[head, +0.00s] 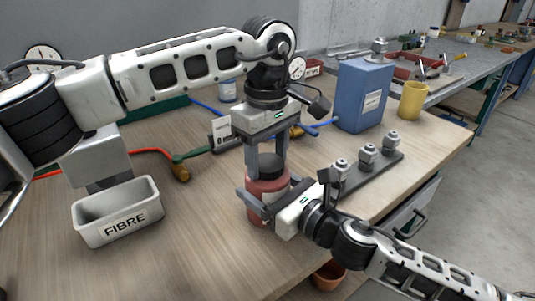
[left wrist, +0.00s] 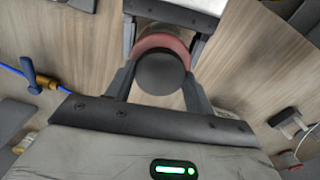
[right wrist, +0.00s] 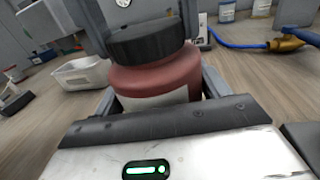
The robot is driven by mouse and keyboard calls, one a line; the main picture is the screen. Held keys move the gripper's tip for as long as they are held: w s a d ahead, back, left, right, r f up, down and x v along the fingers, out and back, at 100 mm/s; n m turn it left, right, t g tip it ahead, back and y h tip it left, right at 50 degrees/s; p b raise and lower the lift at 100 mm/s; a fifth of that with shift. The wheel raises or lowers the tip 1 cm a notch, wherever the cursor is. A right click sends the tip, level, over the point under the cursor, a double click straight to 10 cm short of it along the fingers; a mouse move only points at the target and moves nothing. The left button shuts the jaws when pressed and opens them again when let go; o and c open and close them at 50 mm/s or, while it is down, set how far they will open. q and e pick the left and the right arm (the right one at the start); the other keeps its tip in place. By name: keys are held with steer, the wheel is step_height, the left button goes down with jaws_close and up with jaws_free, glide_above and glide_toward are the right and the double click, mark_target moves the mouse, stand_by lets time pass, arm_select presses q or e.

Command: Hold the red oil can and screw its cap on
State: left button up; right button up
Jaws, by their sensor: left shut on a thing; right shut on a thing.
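The red oil can (head: 268,184) stands upright on the wooden table in the head view, with a pale label that shows in the right wrist view (right wrist: 155,85). Its dark cap (right wrist: 148,42) sits at the top of the can; I cannot tell how tightly it is seated. My left gripper (head: 266,160) comes down from above and is shut on the cap, which shows from above in the left wrist view (left wrist: 160,73). My right gripper (head: 262,200) reaches in low from the right and is shut on the can's body. The fingers hide parts of both.
A white FIBRE bin (head: 117,212) stands at the left. A blue canister (head: 362,95) and a yellow cup (head: 412,100) stand behind at the right. A dark rail with several metal fittings (head: 366,160) lies right of the can. The table's front is clear.

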arm_select(q)
steer(key=o, duration=1.1)
steer(key=shift+c, duration=0.2)
steer(key=shift+r, duration=0.1)
steer(key=shift+r, duration=2.2)
steer(key=shift+c, duration=0.4)
steer(key=n, duration=0.3)
steer(key=r+n, duration=0.1)
steer(key=n, duration=0.4)
steer(key=r+n, duration=0.1)
steer(key=n, duration=0.2)
steer(key=shift+n, duration=0.3)
steer(key=n, duration=0.4)
steer(key=shift+r, duration=0.35)
steer(key=n, duration=0.5)
steer(key=shift+r, duration=0.4)
